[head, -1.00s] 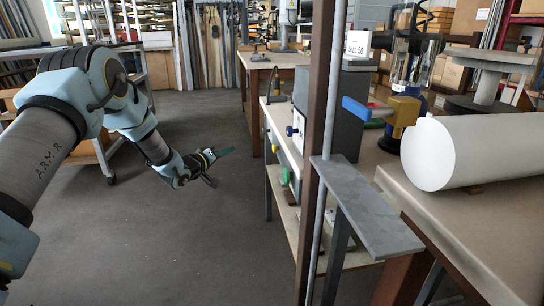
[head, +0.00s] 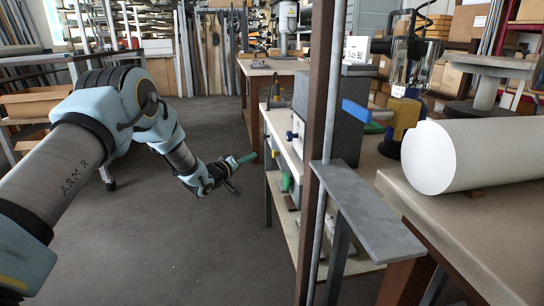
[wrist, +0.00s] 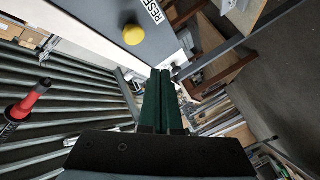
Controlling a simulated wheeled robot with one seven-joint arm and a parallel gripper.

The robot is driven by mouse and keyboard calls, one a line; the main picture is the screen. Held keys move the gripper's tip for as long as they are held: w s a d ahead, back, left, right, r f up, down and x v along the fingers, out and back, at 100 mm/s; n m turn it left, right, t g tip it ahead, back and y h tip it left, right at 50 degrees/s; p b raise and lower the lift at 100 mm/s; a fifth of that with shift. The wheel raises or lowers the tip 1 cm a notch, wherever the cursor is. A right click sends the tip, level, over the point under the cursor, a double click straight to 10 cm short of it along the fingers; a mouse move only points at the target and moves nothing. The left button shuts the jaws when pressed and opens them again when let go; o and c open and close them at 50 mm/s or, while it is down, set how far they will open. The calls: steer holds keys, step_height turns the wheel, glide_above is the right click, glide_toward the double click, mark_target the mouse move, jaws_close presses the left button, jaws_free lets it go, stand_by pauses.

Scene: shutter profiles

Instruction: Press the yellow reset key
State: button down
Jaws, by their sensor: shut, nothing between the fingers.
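The yellow reset key (wrist: 133,34) is a round yellow button on a grey panel (wrist: 95,22) in the wrist view. A white label beside it shows part of the word RESET. My gripper (wrist: 160,74) has green fingers pressed together with nothing between them. Its tips are below and right of the key in that picture and do not appear to touch it. In the head view my gripper (head: 252,157) is left of the bench with the grey box.
A brown post (head: 318,110) and a grey ledge (head: 370,210) stand between my body and the bench. A large white cylinder (head: 480,155) lies on the right table. A red-handled tool (wrist: 30,100) shows in the wrist view. The floor on the left is open.

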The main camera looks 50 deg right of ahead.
steer(key=shift+s+d+b, duration=0.2)
steer(key=shift+s+d, duration=0.4)
steer(key=shift+d, duration=0.2)
steer(key=shift+s+d+b, duration=0.2)
steer(key=shift+s+d, duration=0.4)
steer(key=shift+d, duration=0.15)
steer(key=shift+s+d, duration=0.1)
steer(key=shift+s, duration=0.05)
stand_by(0.9)
steer(key=shift+s+d, duration=0.1)
steer(key=shift+d, duration=0.1)
steer(key=shift+s+d+b, duration=0.45)
steer(key=shift+s+d, duration=0.05)
stand_by(0.9)
stand_by(0.4)
steer(key=shift+w+a, duration=0.65)
steer(key=shift+a, duration=0.15)
steer(key=shift+w+a+p, duration=0.2)
steer(key=shift+w+a, duration=0.6)
steer(key=shift+a, duration=0.2)
steer(key=shift+w+a+p, duration=0.2)
steer(key=shift+w+a, duration=0.6)
steer(key=shift+a, duration=0.15)
